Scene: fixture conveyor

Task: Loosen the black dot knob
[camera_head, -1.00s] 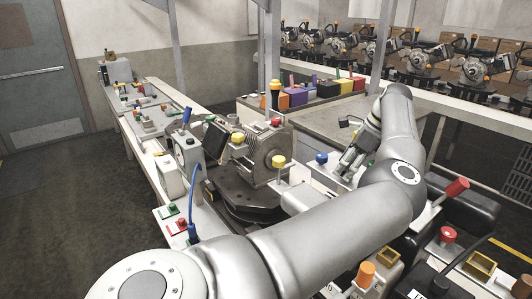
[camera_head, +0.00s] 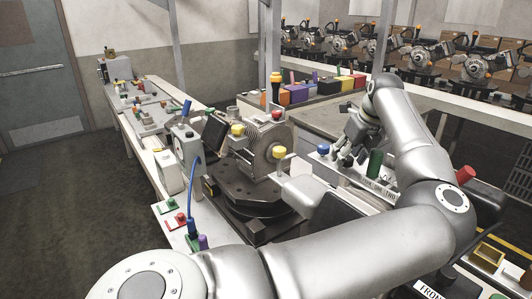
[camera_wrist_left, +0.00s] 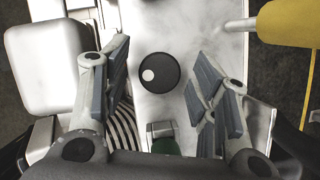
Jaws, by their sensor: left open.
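In the left wrist view a round black knob (camera_wrist_left: 163,65) with a pale dot off its centre stands on a whitish panel (camera_wrist_left: 180,35). My left gripper (camera_wrist_left: 157,95) is open, with one finger to the left of the knob and one to the right. In the head view my left gripper (camera_head: 350,150) points down over the light panel right of the motor. The knob cannot be made out there. My right gripper is not in view.
A blue knob (camera_head: 323,149) and a green cylinder (camera_head: 375,163) stand close to the gripper. A finned motor (camera_head: 262,145) with yellow knobs sits to the left. A yellow cylinder (camera_wrist_left: 288,23) juts into the wrist view at upper right. Coloured bins (camera_head: 298,94) stand behind.

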